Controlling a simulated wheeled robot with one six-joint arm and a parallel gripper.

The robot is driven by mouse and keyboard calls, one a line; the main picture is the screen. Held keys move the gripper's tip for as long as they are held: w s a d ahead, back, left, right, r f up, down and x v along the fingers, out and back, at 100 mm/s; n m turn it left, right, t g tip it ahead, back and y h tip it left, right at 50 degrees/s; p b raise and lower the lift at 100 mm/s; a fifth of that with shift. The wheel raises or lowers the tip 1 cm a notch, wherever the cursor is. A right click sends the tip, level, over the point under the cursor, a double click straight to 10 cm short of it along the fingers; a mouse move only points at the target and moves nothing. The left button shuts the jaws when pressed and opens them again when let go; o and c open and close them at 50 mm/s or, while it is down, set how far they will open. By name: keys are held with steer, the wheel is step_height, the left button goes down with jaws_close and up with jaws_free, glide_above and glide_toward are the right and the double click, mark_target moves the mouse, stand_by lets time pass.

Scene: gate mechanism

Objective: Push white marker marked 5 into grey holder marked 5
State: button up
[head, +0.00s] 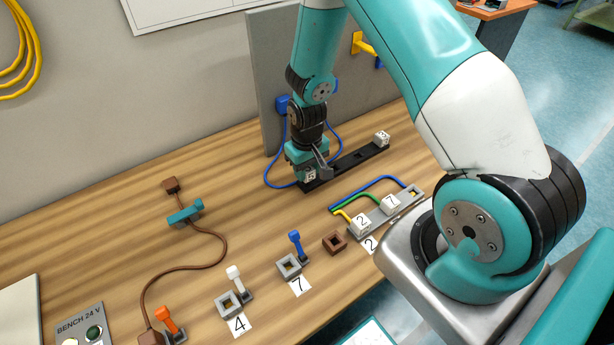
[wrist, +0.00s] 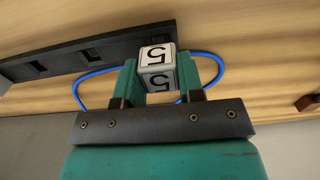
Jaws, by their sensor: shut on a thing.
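The white marker marked 5 (head: 310,176) is a cube between the fingers of my gripper (head: 314,168), at the near left end of a black rail (head: 345,163). The wrist view shows its 5 on two faces (wrist: 157,54), with a green finger on each side; my gripper (wrist: 157,66) is shut on it. I cannot tell whether it sits in the rail or just above it. No grey holder marked 5 can be made out. A grey strip (head: 376,220) carries white cubes marked 2 (head: 361,224) and 7 (head: 390,204).
Another white cube (head: 381,138) sits at the rail's far end. The wrist view shows empty square sockets in the rail (wrist: 112,50). A blue cable (head: 268,170) loops around my gripper. Grey square holders labelled 4 (head: 228,306) and 7 (head: 289,266) stand in front. A grey panel (head: 267,80) rises behind.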

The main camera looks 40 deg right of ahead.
steer(key=shift+r+p, duration=1.2)
steer(key=shift+r, duration=0.65)
